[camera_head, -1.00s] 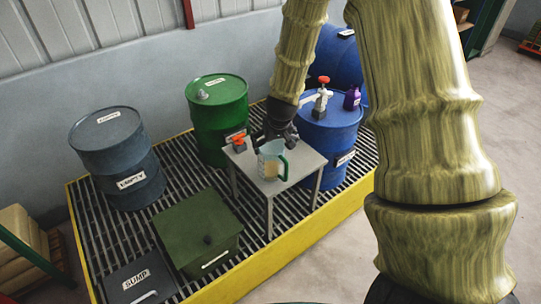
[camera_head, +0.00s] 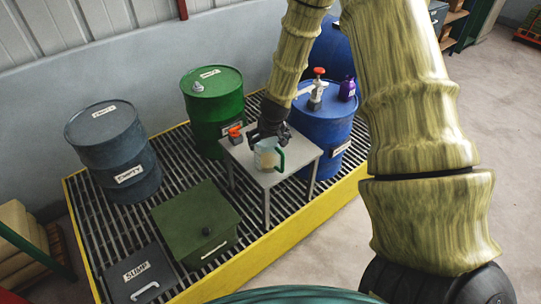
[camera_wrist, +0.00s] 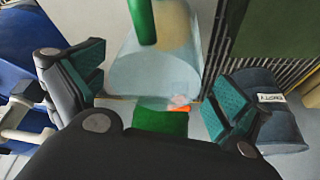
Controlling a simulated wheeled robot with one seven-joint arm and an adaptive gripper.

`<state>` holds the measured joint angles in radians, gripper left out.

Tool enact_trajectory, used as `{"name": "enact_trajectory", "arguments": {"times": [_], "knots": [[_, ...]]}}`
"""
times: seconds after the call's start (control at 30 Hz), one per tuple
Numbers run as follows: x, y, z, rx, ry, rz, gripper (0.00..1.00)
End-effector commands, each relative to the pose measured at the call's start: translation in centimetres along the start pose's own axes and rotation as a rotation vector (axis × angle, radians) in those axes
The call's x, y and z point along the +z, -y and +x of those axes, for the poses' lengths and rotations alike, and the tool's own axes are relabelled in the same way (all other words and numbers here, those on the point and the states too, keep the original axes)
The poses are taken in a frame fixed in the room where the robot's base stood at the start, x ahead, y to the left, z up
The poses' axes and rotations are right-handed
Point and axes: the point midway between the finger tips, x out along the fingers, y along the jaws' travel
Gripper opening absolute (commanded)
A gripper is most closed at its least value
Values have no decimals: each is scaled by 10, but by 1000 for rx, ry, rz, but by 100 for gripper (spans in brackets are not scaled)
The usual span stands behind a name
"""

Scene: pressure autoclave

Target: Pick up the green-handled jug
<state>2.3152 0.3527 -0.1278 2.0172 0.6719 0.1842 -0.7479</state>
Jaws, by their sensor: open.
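The jug (camera_head: 264,160) is clear, with a pale content low in it and a green handle (camera_head: 281,161) on its right side. It stands upright on a small grey table (camera_head: 287,178). My gripper (camera_head: 268,138) is over the jug's upper part and hides some of its rim. In the wrist view, the jug (camera_wrist: 152,75) lies between my two spread fingers, and its handle (camera_wrist: 143,20) shows at the top. The fingers look apart from its wall on both sides; I cannot tell how deep they reach along it.
A red-topped fitting (camera_head: 235,134) stands on the table, left of the jug. A green drum (camera_head: 212,100) and a blue drum (camera_head: 322,130) flank the table. A red-topped tap (camera_head: 318,88) and a purple bottle (camera_head: 347,89) stand on the blue drum.

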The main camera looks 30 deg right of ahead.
Motion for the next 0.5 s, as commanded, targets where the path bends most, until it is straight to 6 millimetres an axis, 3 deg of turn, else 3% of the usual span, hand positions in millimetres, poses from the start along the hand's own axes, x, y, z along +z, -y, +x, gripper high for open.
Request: {"name": "enact_trajectory", "arguments": {"times": [0.5], "knots": [[4, -2, 40, 0, 0, 0, 100]]}}
